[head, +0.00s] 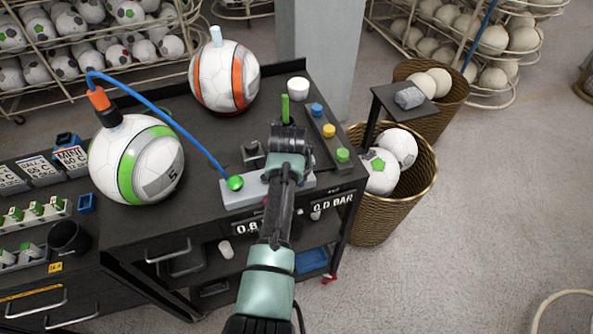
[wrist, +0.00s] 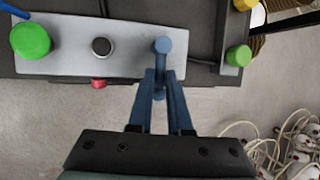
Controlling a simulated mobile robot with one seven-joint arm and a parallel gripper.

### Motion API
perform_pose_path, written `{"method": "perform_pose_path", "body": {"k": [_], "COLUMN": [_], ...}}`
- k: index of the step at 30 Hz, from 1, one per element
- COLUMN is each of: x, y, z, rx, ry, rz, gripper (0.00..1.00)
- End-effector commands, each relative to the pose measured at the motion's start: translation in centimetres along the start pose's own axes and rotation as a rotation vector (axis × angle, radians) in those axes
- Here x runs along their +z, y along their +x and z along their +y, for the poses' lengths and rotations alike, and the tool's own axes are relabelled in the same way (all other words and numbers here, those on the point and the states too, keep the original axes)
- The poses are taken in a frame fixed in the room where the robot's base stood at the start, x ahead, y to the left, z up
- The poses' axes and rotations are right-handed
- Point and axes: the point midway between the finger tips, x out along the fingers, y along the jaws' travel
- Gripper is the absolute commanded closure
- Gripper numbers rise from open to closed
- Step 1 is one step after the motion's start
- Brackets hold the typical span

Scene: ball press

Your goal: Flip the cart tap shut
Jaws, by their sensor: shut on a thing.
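The cart tap, a blue-grey lever with a round end (wrist: 162,46), stands at the right end of a pale grey block in the wrist view. My gripper (wrist: 160,80) is shut on its stem, with one dark blue finger on each side. In the head view my gripper (head: 288,140) is over the right part of the grey block (head: 240,197) and hides the tap. The block also carries a green knob (wrist: 31,41) at its left end and a black knob (wrist: 101,46) in the middle. A small red part (wrist: 99,83) sticks out from its front edge.
A blue hose (head: 165,103) runs from a green-striped ball (head: 130,165) to the block. An orange-striped ball (head: 223,78) and a white cup (head: 297,88) stand behind. A tray with coloured knobs (head: 328,130) and a ball basket (head: 385,210) are at right. Open floor lies further right.

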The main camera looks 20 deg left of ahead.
Motion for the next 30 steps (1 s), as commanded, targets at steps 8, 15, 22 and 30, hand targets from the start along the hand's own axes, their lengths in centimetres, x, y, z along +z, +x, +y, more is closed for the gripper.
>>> {"method": "perform_pose_path", "body": {"k": [8,15,22,30], "x": [0.1,0.0,0.1,0.1], "y": [0.0,0.0,-1.2,-5.1], "z": [0.1,0.0,0.0,0.0], "rx": [0.002,0.001,0.0,-0.002], "ry": [0.0,0.0,0.0,0.0], "rz": [-0.001,-0.001,-0.003,-0.006], "gripper": [0.53,0.53,0.53,0.53]}}
